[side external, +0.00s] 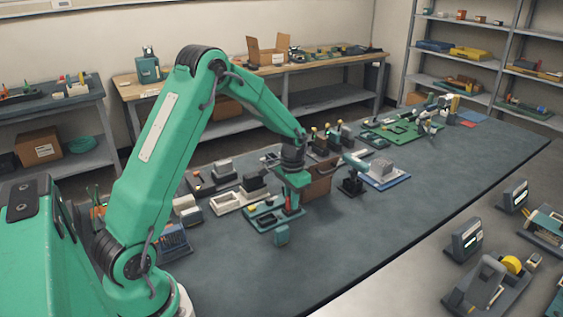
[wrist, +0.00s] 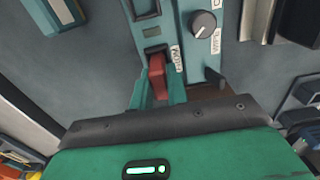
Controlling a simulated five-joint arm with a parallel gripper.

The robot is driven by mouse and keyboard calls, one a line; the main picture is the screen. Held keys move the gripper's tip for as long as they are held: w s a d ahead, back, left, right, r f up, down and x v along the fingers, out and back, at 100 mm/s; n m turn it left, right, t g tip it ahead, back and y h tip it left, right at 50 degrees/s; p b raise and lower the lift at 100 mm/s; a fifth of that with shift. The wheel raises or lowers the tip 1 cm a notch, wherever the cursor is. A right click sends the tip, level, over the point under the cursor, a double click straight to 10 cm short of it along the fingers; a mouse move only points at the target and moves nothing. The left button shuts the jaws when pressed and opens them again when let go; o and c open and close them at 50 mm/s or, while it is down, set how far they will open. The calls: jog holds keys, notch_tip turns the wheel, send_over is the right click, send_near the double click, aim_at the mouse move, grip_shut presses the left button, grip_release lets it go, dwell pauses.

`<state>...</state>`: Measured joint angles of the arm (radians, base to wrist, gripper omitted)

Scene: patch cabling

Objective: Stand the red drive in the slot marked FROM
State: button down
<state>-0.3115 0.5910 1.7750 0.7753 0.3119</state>
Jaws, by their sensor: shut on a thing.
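My gripper (side external: 291,188) points down over the teal board (side external: 266,221) in the middle of the bench. In the wrist view its green fingers (wrist: 157,97) are shut on the red drive (wrist: 157,77). A small red part of the drive (side external: 291,203) also shows under the gripper in the side view. The drive's far end is at a dark opening on the teal board (wrist: 176,20), beside a white label (wrist: 176,57) with sideways lettering too small to read surely. I cannot tell whether the drive is inside the slot or just above it.
A dark knob (wrist: 203,24) stands on the board right of the drive. A brown box (side external: 317,186) stands close behind the gripper. The bench (side external: 400,215) is clear to the front right.

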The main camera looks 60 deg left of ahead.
jog(key=shift+f, duration=0.15)
jog(key=c, duration=1.4)
grip_release()
jog(key=shift+o, duration=0.2)
notch_tip(320, 180, up, 12)
jog(key=shift+r, duration=0.2)
